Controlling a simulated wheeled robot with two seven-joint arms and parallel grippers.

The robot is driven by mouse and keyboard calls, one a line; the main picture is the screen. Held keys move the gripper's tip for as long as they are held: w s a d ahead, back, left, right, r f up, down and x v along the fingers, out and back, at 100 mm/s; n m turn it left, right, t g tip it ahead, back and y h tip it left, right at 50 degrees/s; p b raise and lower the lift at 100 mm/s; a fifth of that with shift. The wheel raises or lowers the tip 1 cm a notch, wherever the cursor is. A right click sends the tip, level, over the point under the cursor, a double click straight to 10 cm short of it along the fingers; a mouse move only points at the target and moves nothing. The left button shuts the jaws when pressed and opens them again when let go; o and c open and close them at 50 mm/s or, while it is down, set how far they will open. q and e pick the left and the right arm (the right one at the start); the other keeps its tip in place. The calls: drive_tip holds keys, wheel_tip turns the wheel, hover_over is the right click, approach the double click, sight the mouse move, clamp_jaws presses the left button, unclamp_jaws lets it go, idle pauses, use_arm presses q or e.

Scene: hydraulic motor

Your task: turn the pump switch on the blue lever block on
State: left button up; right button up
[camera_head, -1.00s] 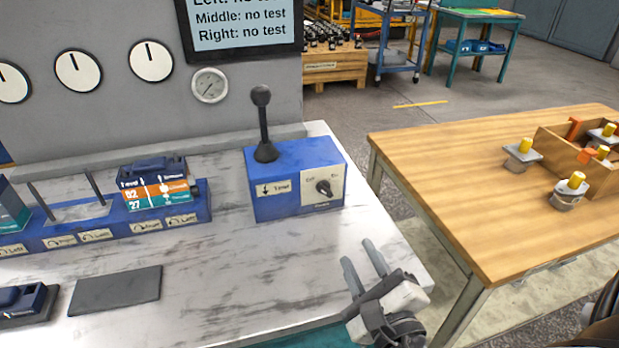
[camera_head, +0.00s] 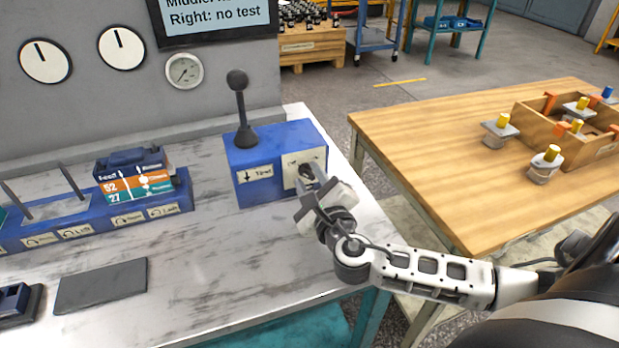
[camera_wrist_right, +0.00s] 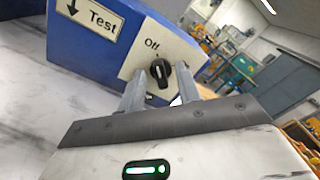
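The blue lever block (camera_head: 262,155) stands on the marbled bench, with a black lever (camera_head: 241,110) upright on top. The black pump switch knob (camera_head: 306,170) sits on a pale label plate at the right of its front face. The block (camera_wrist_right: 105,50) and the knob (camera_wrist_right: 159,77) also show in the right wrist view, with "Off" above and left of the knob. My right gripper (camera_wrist_right: 157,84) is open, its two fingers spread on either side of the knob; contact cannot be told. In the head view the right gripper (camera_head: 309,188) partly covers the knob. My left gripper is out of view.
A blue rack (camera_head: 95,210) with a labelled unit stands left of the block. A dark flat plate (camera_head: 100,286) lies in front. The wooden table (camera_head: 430,150) at right bears a crate (camera_head: 545,125) and several yellow-topped parts. The bench between is clear.

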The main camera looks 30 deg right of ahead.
drive_tip(key=shift+w, duration=0.2)
drive_tip(key=c, duration=0.7)
